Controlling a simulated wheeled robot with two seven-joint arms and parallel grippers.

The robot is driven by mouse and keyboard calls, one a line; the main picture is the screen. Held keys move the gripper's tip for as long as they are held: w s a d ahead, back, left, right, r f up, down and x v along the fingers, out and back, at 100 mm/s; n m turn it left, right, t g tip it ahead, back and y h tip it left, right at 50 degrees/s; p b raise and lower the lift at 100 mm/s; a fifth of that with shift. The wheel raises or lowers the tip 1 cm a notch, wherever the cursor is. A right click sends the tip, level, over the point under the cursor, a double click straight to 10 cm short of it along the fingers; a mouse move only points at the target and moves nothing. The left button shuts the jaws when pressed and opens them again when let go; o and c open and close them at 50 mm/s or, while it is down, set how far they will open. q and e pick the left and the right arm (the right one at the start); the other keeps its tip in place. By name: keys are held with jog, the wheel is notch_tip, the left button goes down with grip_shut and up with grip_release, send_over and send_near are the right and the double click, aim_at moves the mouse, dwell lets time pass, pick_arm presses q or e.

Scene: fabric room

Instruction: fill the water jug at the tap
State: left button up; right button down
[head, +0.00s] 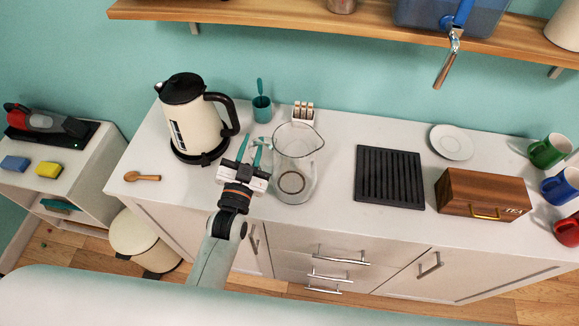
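The clear glass water jug (296,165) stands upright on the white counter, right of the kettle. The tap (448,62) is a metal spout with a blue lever, hanging below the shelf from a blue water container (490,14) at the upper right. My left gripper (251,151) is close to the jug's left side, fingers pointing toward the wall. Its two teal fingers are apart. I cannot tell whether the jug's handle lies between them. My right gripper is not in view.
The cream kettle (196,125) stands close left of the gripper. A teal cup (262,108) and a small rack (303,113) are behind the jug. Right of it are a black ridged mat (389,178), a saucer (451,142), a wooden box (484,192) and mugs (548,150).

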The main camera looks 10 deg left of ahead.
pick_arm(q)
grip_shut()
jog(key=shift+f, duration=0.1)
dwell(1.0)
jog(key=shift+r, duration=0.25)
